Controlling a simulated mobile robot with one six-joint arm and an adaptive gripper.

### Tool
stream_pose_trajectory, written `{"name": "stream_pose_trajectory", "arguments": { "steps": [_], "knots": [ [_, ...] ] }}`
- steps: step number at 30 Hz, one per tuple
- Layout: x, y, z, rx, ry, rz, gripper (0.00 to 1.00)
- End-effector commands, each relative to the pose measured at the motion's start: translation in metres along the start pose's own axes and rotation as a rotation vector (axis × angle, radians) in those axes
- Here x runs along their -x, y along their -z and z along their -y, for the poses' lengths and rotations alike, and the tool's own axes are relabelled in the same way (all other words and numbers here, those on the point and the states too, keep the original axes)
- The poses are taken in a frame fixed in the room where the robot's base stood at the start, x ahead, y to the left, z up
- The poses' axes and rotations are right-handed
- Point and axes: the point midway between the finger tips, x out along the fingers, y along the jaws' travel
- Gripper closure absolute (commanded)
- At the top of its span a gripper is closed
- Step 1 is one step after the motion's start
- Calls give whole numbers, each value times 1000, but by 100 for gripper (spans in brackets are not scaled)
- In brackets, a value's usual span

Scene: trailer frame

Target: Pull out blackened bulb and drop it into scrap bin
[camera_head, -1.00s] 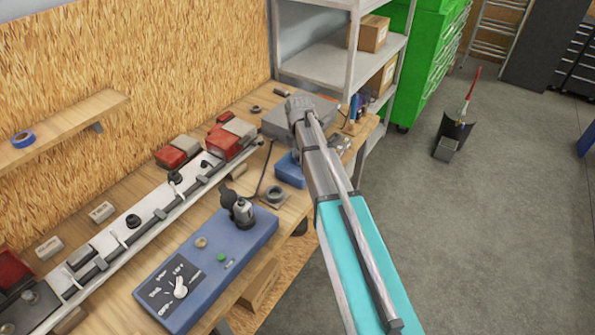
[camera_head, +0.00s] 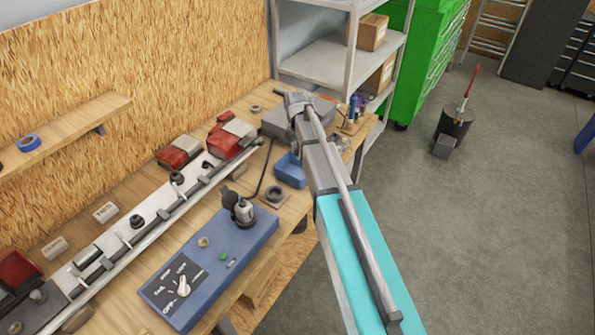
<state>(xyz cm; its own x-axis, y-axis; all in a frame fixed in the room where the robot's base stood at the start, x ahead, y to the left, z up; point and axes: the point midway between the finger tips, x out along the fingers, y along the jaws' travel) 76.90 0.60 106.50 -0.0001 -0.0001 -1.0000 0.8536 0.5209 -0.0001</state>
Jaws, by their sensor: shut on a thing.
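My arm (camera_head: 365,245) reaches from the bottom right toward the far end of the bench. Its far visible joint (camera_head: 299,104) hides part of the bench behind it. My gripper's fingers do not show, nor does anything held in them. A long white trailer light bar (camera_head: 165,215) lies along the bench, with red lamps (camera_head: 180,152) and a red-and-white lamp (camera_head: 233,135) at its far end. I cannot make out a blackened bulb. A small open blue bin (camera_head: 291,170) stands on the bench left of my arm; I cannot tell whether it is the scrap bin.
A blue test box (camera_head: 215,265) with a dial and a black socket stands at the bench's front edge. A dark floor bin (camera_head: 453,136) stands on open floor at right. A grey shelf (camera_head: 335,60) and green cabinet (camera_head: 428,50) stand behind. A wall shelf (camera_head: 65,130) overhangs at left.

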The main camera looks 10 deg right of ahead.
Motion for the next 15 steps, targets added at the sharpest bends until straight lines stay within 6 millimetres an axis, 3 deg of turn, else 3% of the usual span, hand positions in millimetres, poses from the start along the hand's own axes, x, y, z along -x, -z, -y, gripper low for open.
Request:
{"name": "stream_pose_trajectory", "arguments": {
  "steps": [15],
  "knots": [
    [-2,-2,-3,0,0,0,88]
  ]
}}
